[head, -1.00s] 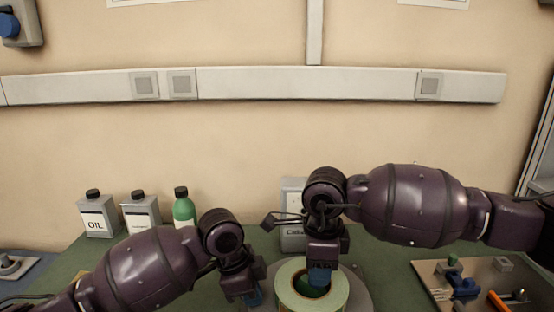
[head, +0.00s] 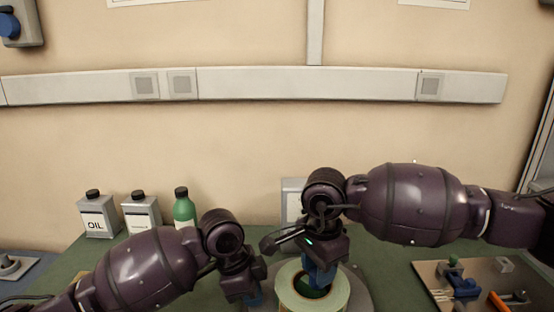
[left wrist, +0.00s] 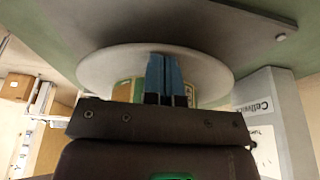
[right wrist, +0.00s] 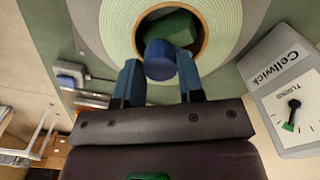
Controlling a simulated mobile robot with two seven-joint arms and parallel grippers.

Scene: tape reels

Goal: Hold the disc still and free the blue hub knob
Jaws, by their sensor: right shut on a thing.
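The disc is a pale grey plate (left wrist: 105,66) carrying a pale green tape roll (right wrist: 118,22); the roll also shows in the head view (head: 338,298). The blue hub knob (right wrist: 160,62) is a short cylinder at the roll's dark central hole, with a green block behind it. My right gripper (right wrist: 160,66) is shut on the knob from above; in the head view it (head: 318,276) is tilted over the hole. My left gripper (left wrist: 163,62) has its fingers together at the roll's left side, over the disc. Whether its tips touch is hidden.
A grey Cellwick box with a TURNS dial (right wrist: 292,103) stands close behind the disc. Grey oil cans (head: 97,216) and a green bottle (head: 184,211) stand at the back left. A board with tools (head: 425,272) lies at the right.

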